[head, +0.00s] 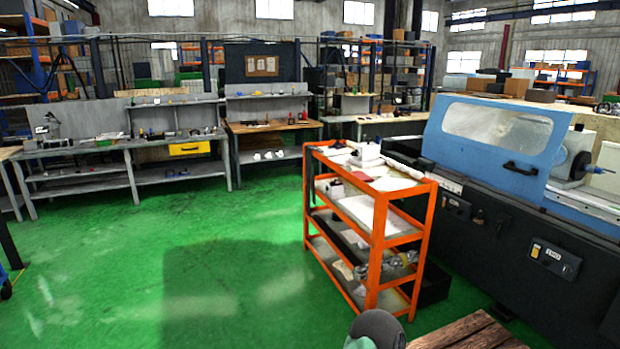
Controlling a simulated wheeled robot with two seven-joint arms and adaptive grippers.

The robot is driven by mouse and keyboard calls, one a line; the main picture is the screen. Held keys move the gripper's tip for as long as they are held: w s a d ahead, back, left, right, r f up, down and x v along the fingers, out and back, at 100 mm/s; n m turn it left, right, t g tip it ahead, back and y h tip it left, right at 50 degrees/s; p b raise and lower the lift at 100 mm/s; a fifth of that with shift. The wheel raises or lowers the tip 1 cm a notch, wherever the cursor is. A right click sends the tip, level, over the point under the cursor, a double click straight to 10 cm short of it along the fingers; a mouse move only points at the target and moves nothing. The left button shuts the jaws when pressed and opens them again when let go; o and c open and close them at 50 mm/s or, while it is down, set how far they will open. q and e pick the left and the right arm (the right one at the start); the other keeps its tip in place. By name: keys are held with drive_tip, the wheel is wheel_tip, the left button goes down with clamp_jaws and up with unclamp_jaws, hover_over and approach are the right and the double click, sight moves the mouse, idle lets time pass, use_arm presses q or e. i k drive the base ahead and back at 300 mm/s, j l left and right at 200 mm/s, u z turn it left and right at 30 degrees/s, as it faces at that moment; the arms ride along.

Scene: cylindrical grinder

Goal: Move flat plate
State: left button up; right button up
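No single thing stands out clearly as the flat plate. A pale flat sheet (392,184) lies on the top of the orange shelf cart (378,240), near its front end. Another pale flat piece (365,212) lies on the shelf below. I cannot tell whether either is the plate. Neither of my grippers is in view. A dark rounded part at the bottom edge, right of centre, looks like part of my own arm.
The cylindrical grinder (490,190) with its blue cover stands right of the cart. A wooden slatted surface (465,332) lies at the bottom right. Grey workbenches (130,145) line the back. The green floor (150,250) left of the cart is clear.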

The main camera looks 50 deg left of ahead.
sight(359, 173)
drive_tip(key=u, duration=1.45)
drive_tip(key=i+j+u, duration=0.25)
drive_tip(key=i, duration=0.35)
drive_tip(key=i+u, duration=0.3)
drive_tip(key=i, duration=0.25)
drive_tip(key=i+z, duration=0.15)
drive_tip(key=i, duration=0.35)
drive_tip(key=i+j+z, duration=0.15)
drive_tip(key=i, duration=0.35)
drive_tip(key=i+j+z, duration=0.15)
drive_tip(key=i, duration=0.3)
